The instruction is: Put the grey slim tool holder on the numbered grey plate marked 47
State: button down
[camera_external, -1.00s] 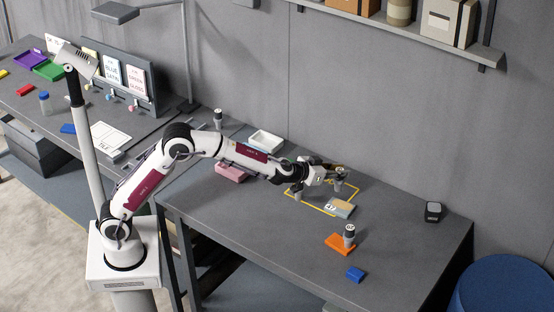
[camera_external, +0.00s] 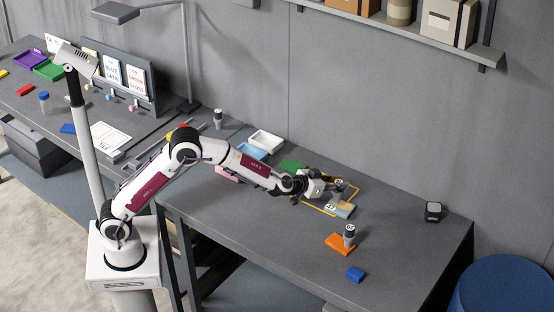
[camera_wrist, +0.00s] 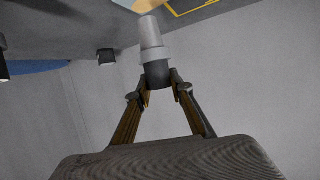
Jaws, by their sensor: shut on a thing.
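The grey slim tool holder (camera_external: 337,194) is in my gripper (camera_external: 333,185) in the outside view. In the wrist view my gripper (camera_wrist: 160,88) is shut on the dark end of the holder (camera_wrist: 152,40), and its pale grey body points away from the fingers.
A yellow outline (camera_external: 318,210) surrounds part of this area. An orange block (camera_external: 339,244) with another holder (camera_external: 349,232) on it stands nearer the front.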

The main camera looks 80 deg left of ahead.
aim_at(333, 192)
jog(key=shift+f, duration=0.3)
jog(key=shift+f, duration=1.85)
jog(key=shift+f, duration=0.15)
jog(key=c, duration=1.8)
grip_release()
jog(key=shift+v, duration=6.05)
